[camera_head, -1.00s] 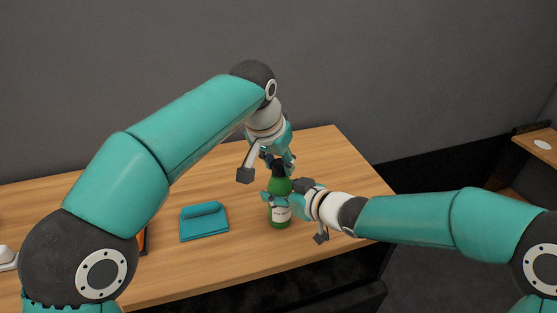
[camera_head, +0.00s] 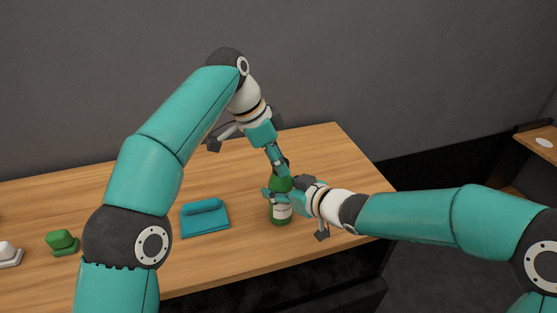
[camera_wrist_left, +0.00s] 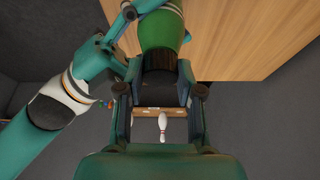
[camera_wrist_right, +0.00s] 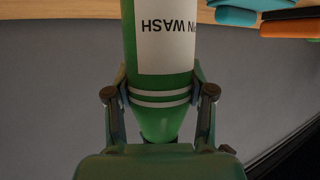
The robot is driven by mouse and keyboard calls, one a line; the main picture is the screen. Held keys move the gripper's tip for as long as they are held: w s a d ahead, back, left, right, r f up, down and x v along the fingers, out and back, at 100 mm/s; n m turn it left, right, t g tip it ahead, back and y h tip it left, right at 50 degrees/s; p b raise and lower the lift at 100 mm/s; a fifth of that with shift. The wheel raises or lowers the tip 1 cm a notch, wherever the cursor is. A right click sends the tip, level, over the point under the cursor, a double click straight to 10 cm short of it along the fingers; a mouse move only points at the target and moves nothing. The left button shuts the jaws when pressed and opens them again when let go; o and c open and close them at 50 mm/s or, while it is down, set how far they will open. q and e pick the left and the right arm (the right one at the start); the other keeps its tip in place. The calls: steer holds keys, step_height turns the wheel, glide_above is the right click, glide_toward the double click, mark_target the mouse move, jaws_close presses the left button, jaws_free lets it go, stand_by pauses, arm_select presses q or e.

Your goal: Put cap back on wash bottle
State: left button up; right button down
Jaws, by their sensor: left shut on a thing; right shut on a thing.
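The green wash bottle (camera_head: 281,211) with a white label stands upright near the table's right end. My right gripper (camera_wrist_right: 162,95) is shut around its tapering shoulder, at the white bands; it also shows in the head view (camera_head: 281,191). The label reads "PIN WASH" upside down in the right wrist view. My left gripper (camera_head: 279,163) comes down from the upper left, tilted, and is shut on the dark cap (camera_wrist_left: 160,88) at the bottle's top. In the left wrist view the cap meets the green bottle (camera_wrist_left: 163,35); I cannot tell whether it is fully seated.
A green object (camera_head: 62,242) and a white one (camera_head: 8,254) are farther left on the wooden table (camera_head: 125,265). A white bowling pin (camera_wrist_left: 163,126) shows beyond my left fingers. The table behind the cloth is clear.

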arm_select(q)
steer(key=shift+s, duration=0.1)
steer(key=o, duration=1.3)
steer(key=shift+c, duration=0.2)
steer(key=shift+r, duration=0.15)
steer(key=shift+v, duration=1.1)
steer(key=shift+a+r, duration=0.25)
steer(key=shift+a, duration=0.1)
steer(key=s+a, duration=0.2)
steer(key=a, duration=0.9)
steer(key=shift+s+a, duration=0.25)
arm_select(e)
steer(key=shift+c, duration=1.6)
jaws_free()
